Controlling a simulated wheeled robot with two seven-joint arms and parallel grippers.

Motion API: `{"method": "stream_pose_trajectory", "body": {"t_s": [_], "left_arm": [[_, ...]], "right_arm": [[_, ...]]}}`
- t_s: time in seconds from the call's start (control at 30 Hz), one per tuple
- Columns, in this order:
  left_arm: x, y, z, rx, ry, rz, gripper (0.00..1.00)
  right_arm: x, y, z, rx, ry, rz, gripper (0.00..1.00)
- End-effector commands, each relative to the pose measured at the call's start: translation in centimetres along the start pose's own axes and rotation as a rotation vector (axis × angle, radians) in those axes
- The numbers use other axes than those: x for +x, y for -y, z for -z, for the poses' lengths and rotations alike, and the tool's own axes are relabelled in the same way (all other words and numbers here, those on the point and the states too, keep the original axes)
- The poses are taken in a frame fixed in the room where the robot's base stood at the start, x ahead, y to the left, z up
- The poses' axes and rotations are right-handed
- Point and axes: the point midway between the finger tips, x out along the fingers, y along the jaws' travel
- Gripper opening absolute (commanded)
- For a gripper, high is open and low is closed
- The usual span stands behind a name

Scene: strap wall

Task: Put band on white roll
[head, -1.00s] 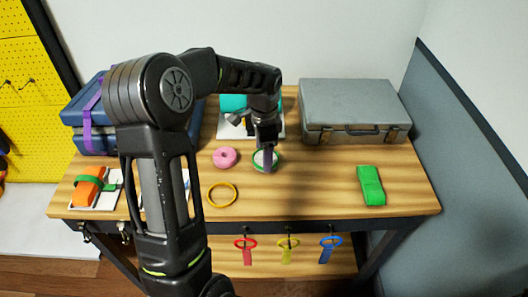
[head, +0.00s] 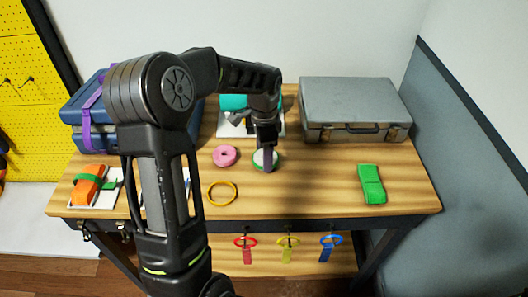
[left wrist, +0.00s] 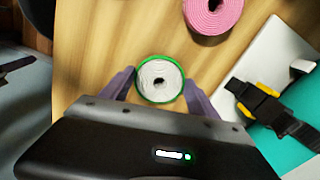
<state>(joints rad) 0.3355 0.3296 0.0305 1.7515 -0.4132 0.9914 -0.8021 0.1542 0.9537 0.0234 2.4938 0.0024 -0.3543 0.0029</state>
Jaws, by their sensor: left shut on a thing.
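The white roll (left wrist: 160,80) stands on the wooden table, its round top and centre hole facing up in the left wrist view. The green band (left wrist: 160,101) is a ring around the roll, close to its edge. In the head view the band (head: 256,164) shows beside my purple finger, with part of the roll's white top. My left gripper (left wrist: 160,88) has one finger on each side of the band and is shut on it. The finger hides part of roll and band in the head view. How low the band sits is hard to tell. My right gripper is not in view.
A pink roll (head: 225,156) and an orange-yellow ring (head: 222,194) lie nearby. A grey case (head: 350,105) and blue case (head: 92,137) stand behind. A green block (head: 371,184) lies right. A strapped teal item (head: 233,102) is behind the gripper. The table's front middle is clear.

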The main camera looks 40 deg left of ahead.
Motion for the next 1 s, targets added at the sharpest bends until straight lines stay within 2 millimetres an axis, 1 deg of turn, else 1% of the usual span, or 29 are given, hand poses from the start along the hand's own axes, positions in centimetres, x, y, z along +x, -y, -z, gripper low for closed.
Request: {"method": "stream_pose_trajectory", "body": {"t_s": [0.27, 0.3, 0.6, 0.87, 1.0], "left_arm": [[0.15, 0.00, 0.00, 0.000, 0.000, 0.000, 0.33], [0.16, 0.00, 0.00, 0.000, 0.000, 0.000, 0.70], [0.15, 0.00, 0.00, 0.000, 0.000, 0.000, 0.95], [0.10, 0.01, 0.00, 0.000, 0.000, 0.000, 0.95], [-0.40, 0.02, 0.01, 0.000, 0.000, 0.000, 0.95]], "right_arm": [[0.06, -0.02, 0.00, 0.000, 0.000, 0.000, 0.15], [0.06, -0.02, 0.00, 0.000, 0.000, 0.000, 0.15], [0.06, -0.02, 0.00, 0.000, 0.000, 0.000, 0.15], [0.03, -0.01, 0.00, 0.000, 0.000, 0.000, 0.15], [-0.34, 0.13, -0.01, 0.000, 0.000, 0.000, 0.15]]}}
